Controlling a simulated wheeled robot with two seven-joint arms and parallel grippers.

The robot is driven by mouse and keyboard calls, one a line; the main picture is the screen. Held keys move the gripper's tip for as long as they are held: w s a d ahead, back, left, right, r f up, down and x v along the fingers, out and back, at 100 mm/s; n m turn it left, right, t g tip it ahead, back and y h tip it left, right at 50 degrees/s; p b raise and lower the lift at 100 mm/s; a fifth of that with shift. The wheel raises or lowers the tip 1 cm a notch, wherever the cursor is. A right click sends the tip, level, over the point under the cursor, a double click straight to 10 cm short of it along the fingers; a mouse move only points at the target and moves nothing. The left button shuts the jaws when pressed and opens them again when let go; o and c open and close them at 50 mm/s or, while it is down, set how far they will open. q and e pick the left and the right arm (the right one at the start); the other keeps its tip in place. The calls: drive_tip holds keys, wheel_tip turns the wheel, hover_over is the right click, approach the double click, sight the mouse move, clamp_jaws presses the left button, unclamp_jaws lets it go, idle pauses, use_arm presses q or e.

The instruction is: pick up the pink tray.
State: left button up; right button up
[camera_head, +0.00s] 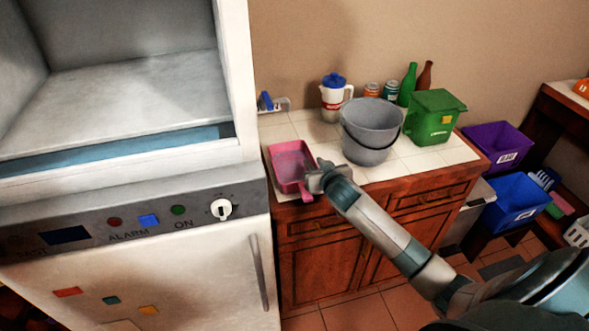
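The pink tray (290,166) lies on the white tiled counter, at its left end beside the white appliance. Its short handle (306,195) points toward the front edge of the counter. My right gripper (313,178) is at the tray's right side, close to the handle. The fingers are small and partly hidden by the wrist, so I cannot tell if they are open or touching the tray. My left gripper is not in view.
A grey bucket (370,135) stands just right of my gripper. A green bin (433,115), bottles, cans and a white jug (333,100) stand behind and right. The white appliance (130,220) walls off the left. Some counter tiles in front of the bucket are clear.

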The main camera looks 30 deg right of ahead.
drive_tip(key=shift+w+d+f, duration=0.2)
drive_tip(key=shift+w+f, duration=0.1)
drive_tip(key=shift+w, duration=0.35)
clamp_jaws()
idle(1.3)
